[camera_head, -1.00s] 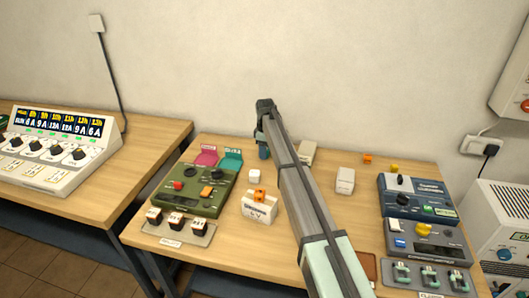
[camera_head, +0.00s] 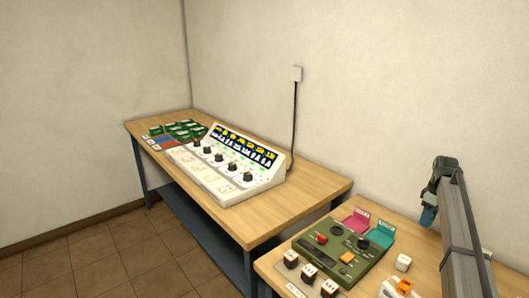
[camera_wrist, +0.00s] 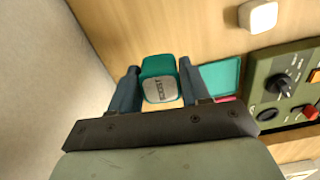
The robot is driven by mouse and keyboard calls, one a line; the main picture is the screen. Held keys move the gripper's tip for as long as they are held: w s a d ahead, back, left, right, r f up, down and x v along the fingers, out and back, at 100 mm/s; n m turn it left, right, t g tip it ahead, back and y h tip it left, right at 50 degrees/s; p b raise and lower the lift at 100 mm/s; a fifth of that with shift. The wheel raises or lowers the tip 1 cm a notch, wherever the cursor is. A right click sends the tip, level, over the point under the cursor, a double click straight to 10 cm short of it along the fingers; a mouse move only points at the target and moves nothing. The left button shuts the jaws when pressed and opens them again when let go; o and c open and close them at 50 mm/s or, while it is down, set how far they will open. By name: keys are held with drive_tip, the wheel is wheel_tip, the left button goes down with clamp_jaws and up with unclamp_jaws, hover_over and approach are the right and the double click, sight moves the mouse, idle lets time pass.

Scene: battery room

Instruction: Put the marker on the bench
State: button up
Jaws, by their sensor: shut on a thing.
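My gripper (camera_head: 430,204) is over the back of the right-hand wooden bench (camera_head: 415,232), near the wall. In the wrist view my gripper (camera_wrist: 157,76) is shut on a teal block with a lettered grey face, which I take for the marker (camera_wrist: 158,66). One finger lies on each side of it. In the head view the marker (camera_head: 428,217) is a small teal patch below the jaws. It appears held above the wood; the exact gap cannot be told. A second wooden bench (camera_head: 318,193) stands to the left.
The right bench carries a green control unit (camera_head: 343,254) with pink (camera_head: 356,221) and teal (camera_head: 381,235) cards behind it, and a white block (camera_head: 403,262). The left bench carries a white console (camera_head: 228,165) and green boards (camera_head: 178,129). A gap separates the benches.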

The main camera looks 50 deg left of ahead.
drive_tip(key=s+a+n, duration=0.1)
drive_tip(key=s+a, duration=0.3)
drive_tip(key=a, duration=0.3)
drive_tip(key=s+a+n, duration=0.1)
drive_tip(key=s+a, duration=0.3)
drive_tip(key=a, duration=0.3)
wheel_tip(320, 180, up, 6)
hover_over(266, 222)
drive_tip(key=shift+m, duration=0.4)
drive_tip(key=shift+f, duration=4.9)
drive_tip(key=shift+f, duration=0.1)
drive_tip(key=o, duration=1)
drive_tip(key=shift+o, duration=0.2)
